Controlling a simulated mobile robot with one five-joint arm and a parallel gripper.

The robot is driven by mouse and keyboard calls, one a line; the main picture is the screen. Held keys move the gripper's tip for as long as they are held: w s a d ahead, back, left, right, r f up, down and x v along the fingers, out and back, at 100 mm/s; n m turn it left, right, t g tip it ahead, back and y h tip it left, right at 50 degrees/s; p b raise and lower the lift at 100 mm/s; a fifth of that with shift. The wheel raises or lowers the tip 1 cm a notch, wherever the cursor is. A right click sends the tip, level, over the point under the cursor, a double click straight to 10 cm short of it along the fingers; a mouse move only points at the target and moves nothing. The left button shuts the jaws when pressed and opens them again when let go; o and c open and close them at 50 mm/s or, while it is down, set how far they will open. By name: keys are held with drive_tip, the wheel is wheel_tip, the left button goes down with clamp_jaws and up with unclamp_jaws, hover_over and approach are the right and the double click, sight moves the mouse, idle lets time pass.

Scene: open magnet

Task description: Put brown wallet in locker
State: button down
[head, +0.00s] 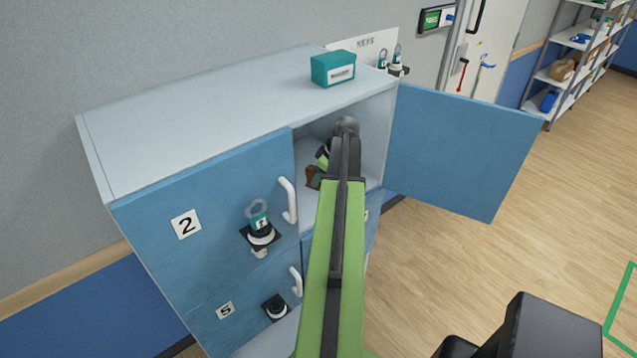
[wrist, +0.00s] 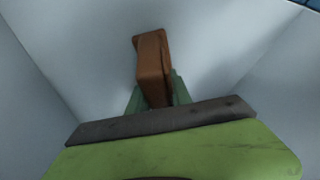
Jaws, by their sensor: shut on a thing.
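The brown wallet (wrist: 152,62) is held upright between the green fingers of my gripper (wrist: 155,95) in the wrist view. In the head view a small part of the wallet (head: 313,177) shows inside the open locker compartment (head: 374,150), left of my arm. My gripper (head: 321,160) is inside that compartment, mostly hidden by my arm. The compartment's blue door (head: 455,150) is swung wide open to the right. Pale inner walls surround the wallet in the wrist view. I cannot tell whether the wallet touches the compartment floor.
Closed door 2 (head: 160,220), with a handle and a keyed lock (head: 260,235), is left of the opening. Closed door 5 (head: 245,300) is below it. A teal box (head: 333,69) sits on the locker top. A keys board (head: 365,45) hangs behind. Floor at right is clear.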

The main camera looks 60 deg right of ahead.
drive_tip(key=shift+f, duration=0.1)
drive_tip(key=c, duration=1.2)
unclamp_jaws()
drive_tip(key=shift+o, duration=0.2)
drive_tip(key=p+v, duration=0.3)
drive_tip(key=v, duration=0.1)
drive_tip(key=p+v, duration=0.2)
drive_tip(key=shift+w+p, duration=0.25)
drive_tip(key=shift+p, duration=0.05)
drive_tip(key=s, duration=1.2)
drive_tip(key=shift+d+f+b, duration=0.25)
drive_tip(key=shift+d+b, duration=0.15)
drive_tip(key=shift+b, duration=0.05)
